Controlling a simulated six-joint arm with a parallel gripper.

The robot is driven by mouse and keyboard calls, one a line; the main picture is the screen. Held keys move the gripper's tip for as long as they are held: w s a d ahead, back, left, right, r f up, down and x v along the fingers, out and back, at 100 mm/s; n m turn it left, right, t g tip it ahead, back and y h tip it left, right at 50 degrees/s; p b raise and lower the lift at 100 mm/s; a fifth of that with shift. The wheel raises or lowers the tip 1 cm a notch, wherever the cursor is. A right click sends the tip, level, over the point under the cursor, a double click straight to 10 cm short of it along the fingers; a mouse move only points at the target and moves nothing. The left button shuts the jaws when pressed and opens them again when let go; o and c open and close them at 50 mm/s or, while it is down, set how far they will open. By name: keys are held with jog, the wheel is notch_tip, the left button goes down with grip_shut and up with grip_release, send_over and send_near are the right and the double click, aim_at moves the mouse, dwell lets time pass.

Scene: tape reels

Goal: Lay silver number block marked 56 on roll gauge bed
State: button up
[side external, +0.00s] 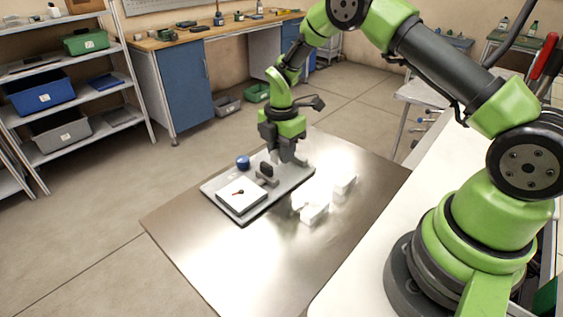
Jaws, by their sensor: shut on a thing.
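The roll gauge bed (222,180) is a flat grey plate on the metal table. It carries a white box with a dial face (241,194), a blue knob (242,162) and a dark upright part (266,171). My gripper (292,157) points down over the far right end of the bed. It is shut on a small silvery block, mostly hidden by the fingers; no number on it can be read. I cannot tell whether the block touches the bed.
Bright white blocks stand on the table right of the bed, one nearer (314,210) and one farther (345,184); their markings are washed out by glare. The table's front left (200,245) is bare. Shelves with bins (45,90) stand far left.

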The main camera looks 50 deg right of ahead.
aim_at(281, 171)
jog(key=shift+f, duration=1.7)
jog(key=shift+f, duration=0.1)
jog(key=o, duration=1)
jog(key=shift+c, duration=0.2)
